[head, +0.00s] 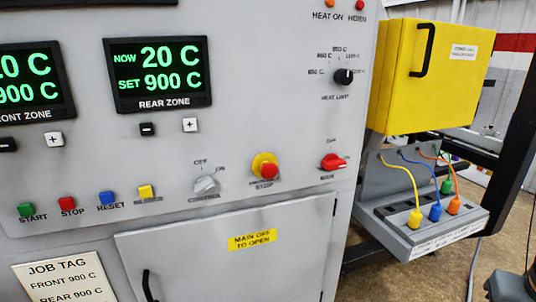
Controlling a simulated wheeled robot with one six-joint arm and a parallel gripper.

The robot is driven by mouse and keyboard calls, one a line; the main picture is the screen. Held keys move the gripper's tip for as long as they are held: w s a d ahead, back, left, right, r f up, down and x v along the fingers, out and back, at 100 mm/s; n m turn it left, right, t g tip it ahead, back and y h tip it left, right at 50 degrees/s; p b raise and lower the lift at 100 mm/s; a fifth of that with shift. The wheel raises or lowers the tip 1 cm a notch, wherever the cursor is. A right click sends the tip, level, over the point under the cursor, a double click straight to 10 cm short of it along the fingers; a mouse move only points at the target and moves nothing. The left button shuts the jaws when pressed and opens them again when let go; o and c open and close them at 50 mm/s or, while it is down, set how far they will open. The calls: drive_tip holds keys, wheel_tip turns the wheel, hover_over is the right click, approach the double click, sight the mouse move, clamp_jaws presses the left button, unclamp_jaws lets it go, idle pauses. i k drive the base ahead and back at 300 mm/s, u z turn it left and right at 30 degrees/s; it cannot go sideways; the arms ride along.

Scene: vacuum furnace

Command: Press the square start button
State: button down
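My gripper is not in view.
Two green displays, the rear zone one (158,72) reading NOW 20 C, SET 900 C, sit above. A control knob (206,184), a red mushroom stop (267,169) and a red switch (333,162) project from the panel. A yellow box (400,80) and coloured plugs (435,212) stand right.

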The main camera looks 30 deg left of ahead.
sight(27, 209)
drive_tip(key=u, duration=0.55)
drive_tip(key=k, duration=1.3)
drive_tip(key=u, duration=1.2)
drive_tip(key=i, duration=0.55)
drive_tip(key=u, duration=0.75)
drive_tip(key=i, duration=1.05)
drive_tip(key=z, duration=0.25)
